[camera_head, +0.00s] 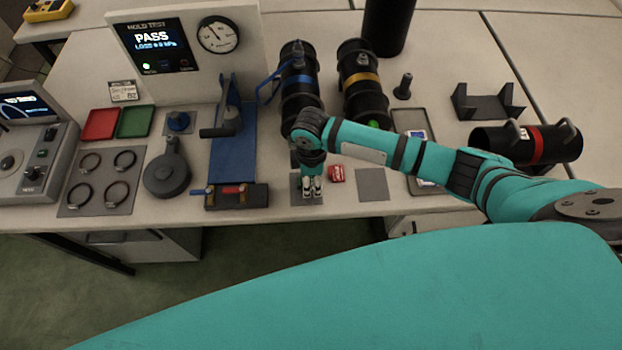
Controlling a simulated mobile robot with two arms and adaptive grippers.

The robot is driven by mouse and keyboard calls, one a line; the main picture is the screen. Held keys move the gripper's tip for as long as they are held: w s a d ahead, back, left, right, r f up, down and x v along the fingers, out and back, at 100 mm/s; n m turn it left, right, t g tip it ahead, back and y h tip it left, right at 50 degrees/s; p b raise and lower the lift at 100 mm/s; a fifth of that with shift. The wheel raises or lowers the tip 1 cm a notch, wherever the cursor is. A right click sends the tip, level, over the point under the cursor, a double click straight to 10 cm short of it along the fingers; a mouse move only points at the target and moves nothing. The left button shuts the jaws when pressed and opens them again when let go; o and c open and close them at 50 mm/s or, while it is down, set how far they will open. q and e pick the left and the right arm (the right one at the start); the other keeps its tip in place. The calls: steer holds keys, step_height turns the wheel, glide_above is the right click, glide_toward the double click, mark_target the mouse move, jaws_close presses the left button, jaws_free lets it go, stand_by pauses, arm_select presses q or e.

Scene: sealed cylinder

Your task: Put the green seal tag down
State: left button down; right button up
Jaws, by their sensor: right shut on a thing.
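My right gripper (312,188) points down over a small grey mat (297,201) near the table's front edge. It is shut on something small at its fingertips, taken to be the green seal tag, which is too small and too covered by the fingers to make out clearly. I cannot tell whether it touches the mat. A red tag-like piece (337,173) lies just right of the gripper. A green spot (373,124) shows at the near end of the yellow-banded black cylinder (362,85), partly behind my arm. My left gripper is not in view.
A bare grey mat (372,184) lies to the right. A red-banded cylinder (527,145) lies at the right.

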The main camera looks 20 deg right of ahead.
steer(key=shift+f, duration=0.95)
steer(key=o, duration=0.8)
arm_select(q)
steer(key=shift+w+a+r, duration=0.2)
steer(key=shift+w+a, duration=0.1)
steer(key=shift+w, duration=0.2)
arm_select(e)
steer(key=shift+o, duration=0.2)
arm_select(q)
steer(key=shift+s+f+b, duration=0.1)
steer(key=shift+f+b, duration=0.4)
arm_select(e)
step_height(320, 180, up, 12)
steer(key=shift+r, duration=0.2)
